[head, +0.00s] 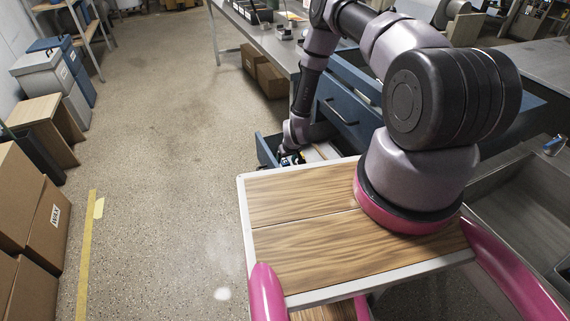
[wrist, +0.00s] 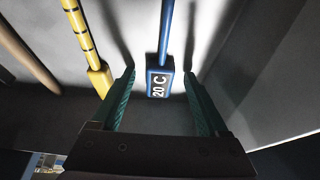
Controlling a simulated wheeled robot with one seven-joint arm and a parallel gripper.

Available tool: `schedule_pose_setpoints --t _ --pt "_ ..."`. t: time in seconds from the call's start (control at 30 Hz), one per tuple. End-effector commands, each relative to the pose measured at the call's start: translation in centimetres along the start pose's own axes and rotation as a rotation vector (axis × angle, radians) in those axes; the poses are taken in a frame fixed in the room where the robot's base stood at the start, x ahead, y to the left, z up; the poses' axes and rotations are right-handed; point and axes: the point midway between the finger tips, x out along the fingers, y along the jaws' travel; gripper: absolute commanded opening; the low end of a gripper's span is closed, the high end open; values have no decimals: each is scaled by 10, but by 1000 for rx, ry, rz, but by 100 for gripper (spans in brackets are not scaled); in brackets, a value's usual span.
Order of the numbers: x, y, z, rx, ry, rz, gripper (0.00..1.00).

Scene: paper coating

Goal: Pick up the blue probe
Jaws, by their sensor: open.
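The blue probe (wrist: 160,80) shows in the wrist view, with a thin blue shaft running up and a block end marked "20 C". My gripper (wrist: 163,88) is open, with one green finger on each side of the probe's block and a visible gap on both sides. In the head view my gripper (head: 291,158) reaches down into an open drawer (head: 267,151) beyond my wooden top. The probe cannot be made out in the head view.
A yellow probe with black bands (wrist: 84,38) lies just left of my left finger. A tan rod (wrist: 27,55) lies farther left. A grey wall (wrist: 275,80) rises at the right. Blue closed drawers (head: 345,112) stand beside the open one.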

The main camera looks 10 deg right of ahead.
Motion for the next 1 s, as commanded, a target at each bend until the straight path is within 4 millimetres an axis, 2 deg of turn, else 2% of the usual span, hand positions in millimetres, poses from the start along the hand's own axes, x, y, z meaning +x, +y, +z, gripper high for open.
schedule_pose_setpoints --t 0.07,0.2,0.27,0.67,0.77,1.0 --pt "0 0 0 0 0 0 74" --pt "0 0 0 0 0 0 20" --pt "0 0 0 0 0 0 0" --pt "-7 0 -3 -1 0 0 0" --pt "-17 0 -8 -2 2 0 0" --pt "-56 0 -24 -4 3 0 0"
